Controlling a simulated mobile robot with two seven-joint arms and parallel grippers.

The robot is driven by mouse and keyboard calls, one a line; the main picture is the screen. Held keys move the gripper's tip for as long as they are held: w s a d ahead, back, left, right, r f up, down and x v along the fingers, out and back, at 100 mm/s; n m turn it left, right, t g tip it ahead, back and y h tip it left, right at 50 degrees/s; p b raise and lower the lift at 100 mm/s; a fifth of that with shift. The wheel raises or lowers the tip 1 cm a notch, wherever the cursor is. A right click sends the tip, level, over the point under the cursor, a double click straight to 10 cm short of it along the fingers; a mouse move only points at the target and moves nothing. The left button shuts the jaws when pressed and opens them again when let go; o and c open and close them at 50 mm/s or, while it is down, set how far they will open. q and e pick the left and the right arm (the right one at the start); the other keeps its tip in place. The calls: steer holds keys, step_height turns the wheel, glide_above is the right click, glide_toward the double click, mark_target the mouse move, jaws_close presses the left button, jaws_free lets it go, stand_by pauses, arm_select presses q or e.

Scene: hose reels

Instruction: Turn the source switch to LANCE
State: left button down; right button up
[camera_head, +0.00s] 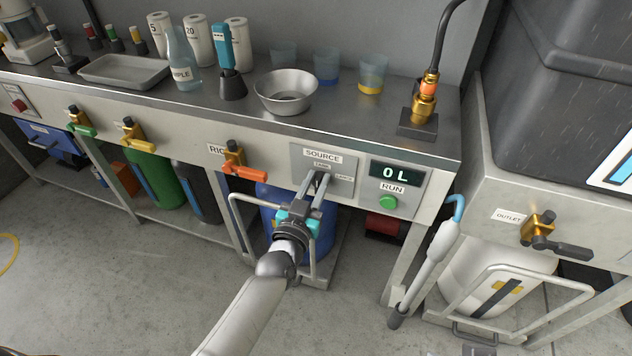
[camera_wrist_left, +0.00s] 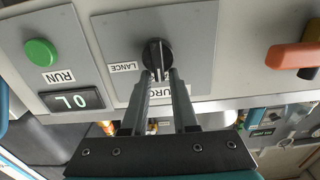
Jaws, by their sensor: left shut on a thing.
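The source switch is a black round knob (camera_wrist_left: 157,54) on the grey SOURCE panel (camera_head: 342,188) on the bench front. My left gripper (camera_head: 319,180) reaches up to the panel, and its two fingers are shut on the knob (camera_wrist_left: 160,74) in the left wrist view. The fingers hide most of the knob in the head view. The LANCE label (camera_wrist_left: 121,67) is beside the knob in the wrist view, which is upside down; in the head view it is on the right (camera_head: 343,177). I cannot tell exactly where the knob points. My right gripper is not in view.
Right of the panel are a display reading 0 L (camera_head: 395,172) and a green RUN button (camera_head: 388,202). An orange-handled valve (camera_head: 240,168) is to the left. A white lance (camera_head: 432,255) hangs at the bench's right end. A steel bowl (camera_head: 286,104) stands above.

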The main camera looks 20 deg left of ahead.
arm_select(q)
steer(key=m+p, duration=0.1)
steer(key=m, duration=0.3)
steer(key=f+m+p, duration=0.1)
steer(key=m+p, duration=0.1)
steer(key=m, duration=0.3)
steer(key=d+f+m+p, duration=0.1)
steer(key=m+p, duration=0.1)
steer(key=m, duration=0.2)
steer(key=shift+s+d+f+m, duration=0.1)
steer(key=shift+s+f+m, duration=0.1)
steer(key=shift+m, duration=0.1)
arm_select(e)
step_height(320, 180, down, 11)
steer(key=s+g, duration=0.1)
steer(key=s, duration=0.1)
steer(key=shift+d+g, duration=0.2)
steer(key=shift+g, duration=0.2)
arm_select(q)
steer(key=c, duration=0.8)
jaws_free()
steer(key=shift+c, duration=0.2)
steer(key=o, duration=0.3)
steer(key=shift+r, duration=0.15)
steer(key=shift+w+d+r, duration=0.1)
steer(key=shift+d, duration=0.05)
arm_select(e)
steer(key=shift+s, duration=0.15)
